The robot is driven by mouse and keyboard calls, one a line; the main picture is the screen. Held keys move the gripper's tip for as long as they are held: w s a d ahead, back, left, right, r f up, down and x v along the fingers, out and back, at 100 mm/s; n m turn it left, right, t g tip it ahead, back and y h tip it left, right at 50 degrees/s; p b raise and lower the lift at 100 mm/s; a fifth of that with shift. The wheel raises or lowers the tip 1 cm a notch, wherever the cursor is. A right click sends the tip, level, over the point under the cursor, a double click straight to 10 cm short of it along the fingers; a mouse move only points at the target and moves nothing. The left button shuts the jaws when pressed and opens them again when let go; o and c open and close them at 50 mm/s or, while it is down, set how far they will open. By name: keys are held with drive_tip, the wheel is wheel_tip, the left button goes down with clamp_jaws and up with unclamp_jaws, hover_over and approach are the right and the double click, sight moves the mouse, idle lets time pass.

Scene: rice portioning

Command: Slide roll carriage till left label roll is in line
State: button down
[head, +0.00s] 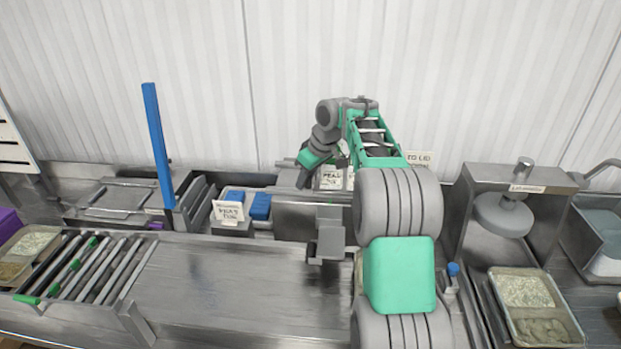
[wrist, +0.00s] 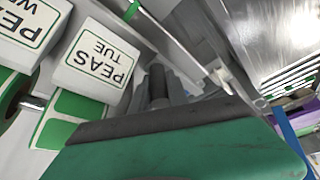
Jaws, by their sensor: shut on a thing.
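The roll carriage carries two label rolls, seen close up in the wrist view. One white label reads PEAS TUE (wrist: 98,62), with green backing beside it. The other label roll (wrist: 32,28) reads PEAS with a cut-off word starting W. In the head view a PEAS label (head: 331,179) shows beside my gripper (head: 303,180), partly behind my arm. My gripper points down at the back of the bench and is shut on a dark upright handle (wrist: 158,82) by the rolls. The grip contact itself is hidden.
A blue post (head: 158,145) stands at the left. Blue blocks (head: 261,206) and a white card (head: 228,212) sit left of my gripper. A roller rack (head: 82,265) is front left, and filled trays (head: 535,305) are right. The steel bench (head: 225,285) between is largely clear.

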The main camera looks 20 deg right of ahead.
drive_tip(key=shift+d, duration=0.15)
drive_tip(key=c, duration=1.7)
unclamp_jaws()
drive_tip(key=shift+c, duration=0.2)
drive_tip(key=shift+o, duration=0.9)
drive_tip(key=shift+s+d+r, duration=0.1)
drive_tip(key=shift+d, duration=0.1)
drive_tip(key=shift+a, duration=0.15)
drive_tip(key=p+v, duration=0.1)
drive_tip(key=v, duration=0.6)
drive_tip(key=shift+r, duration=0.35)
